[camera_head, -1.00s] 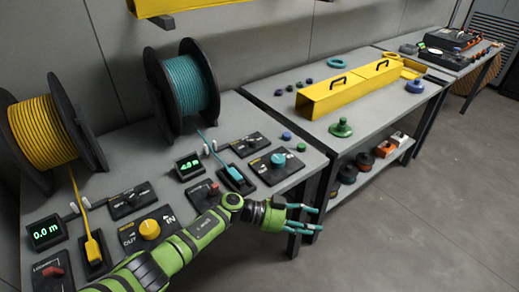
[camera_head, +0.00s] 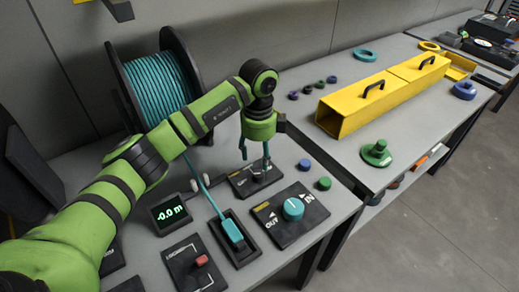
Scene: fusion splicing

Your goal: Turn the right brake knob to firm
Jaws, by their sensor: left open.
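The right brake knob appears to be the dark knob (camera_head: 259,176) on a small black panel (camera_head: 243,186) behind the OUT/IN panel. It is partly hidden by a finger, and its setting cannot be read. My left gripper (camera_head: 255,155) is open and points down over that panel. One finger is at or just above the knob; the other is to its left. I cannot tell whether a finger touches the knob. My right gripper is not in view.
A teal cable reel (camera_head: 159,85) stands behind my left arm. In front are a teal OUT/IN knob (camera_head: 293,208), a teal cable connector (camera_head: 232,231), a red lever (camera_head: 202,260) and a length display (camera_head: 170,213). A yellow trough (camera_head: 350,111) lies on the table at right.

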